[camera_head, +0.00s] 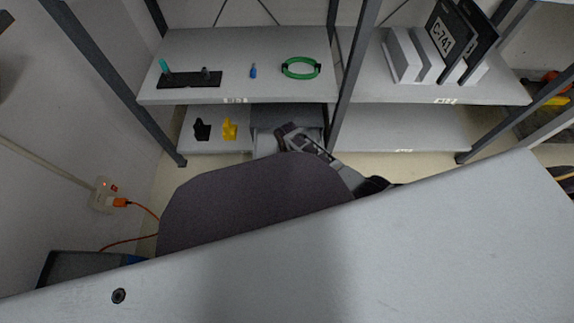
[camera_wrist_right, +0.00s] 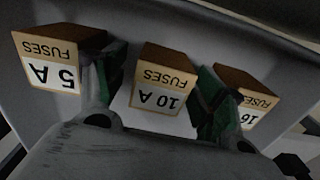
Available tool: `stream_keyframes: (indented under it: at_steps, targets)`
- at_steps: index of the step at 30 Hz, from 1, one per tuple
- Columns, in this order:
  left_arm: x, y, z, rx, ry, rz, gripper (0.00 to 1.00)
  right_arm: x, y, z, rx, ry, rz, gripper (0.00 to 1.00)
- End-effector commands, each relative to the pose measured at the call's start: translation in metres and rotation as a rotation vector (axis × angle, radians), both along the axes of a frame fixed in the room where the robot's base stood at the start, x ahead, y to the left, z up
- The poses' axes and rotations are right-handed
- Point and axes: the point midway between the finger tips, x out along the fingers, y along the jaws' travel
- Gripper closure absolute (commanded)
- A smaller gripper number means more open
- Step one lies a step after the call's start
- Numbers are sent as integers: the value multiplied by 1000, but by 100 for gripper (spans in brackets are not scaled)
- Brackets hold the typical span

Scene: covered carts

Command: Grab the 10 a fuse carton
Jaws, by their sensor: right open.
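The 10 A fuse carton (camera_wrist_right: 165,90) is in the middle of the right wrist view, with a brown top and a white label that reads upside down. My right gripper (camera_wrist_right: 160,75) is open, with one green-padded finger on each side of this carton. I cannot tell whether the pads touch it. The 5 A carton (camera_wrist_right: 55,62) stands to the left and a carton marked 16 (camera_wrist_right: 245,98) to the right, each beyond a finger. In the head view my right arm reaches the lower shelf (camera_head: 215,144), where the cartons cannot be made out. My left gripper is not in view.
A grey bin (camera_head: 285,115) sits by the gripper under the upper shelf (camera_head: 235,50). A yellow item (camera_head: 230,129) and a black item (camera_head: 202,130) stand left of it. A shelf post (camera_head: 350,85) rises just right. A large pale panel (camera_head: 400,250) fills the foreground.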

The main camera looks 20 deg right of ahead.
Motion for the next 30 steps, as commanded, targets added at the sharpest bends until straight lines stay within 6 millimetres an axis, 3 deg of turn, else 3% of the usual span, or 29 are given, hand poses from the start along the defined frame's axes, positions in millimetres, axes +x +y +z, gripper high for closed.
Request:
stream_keyframes:
  at_steps: [4,16,30]
  targets:
    - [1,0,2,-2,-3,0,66,0,0,0,0,0,0,30]
    - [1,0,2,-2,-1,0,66,0,0,0,0,0,0,81]
    - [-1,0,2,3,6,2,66,0,0,5,0,0,0,81]
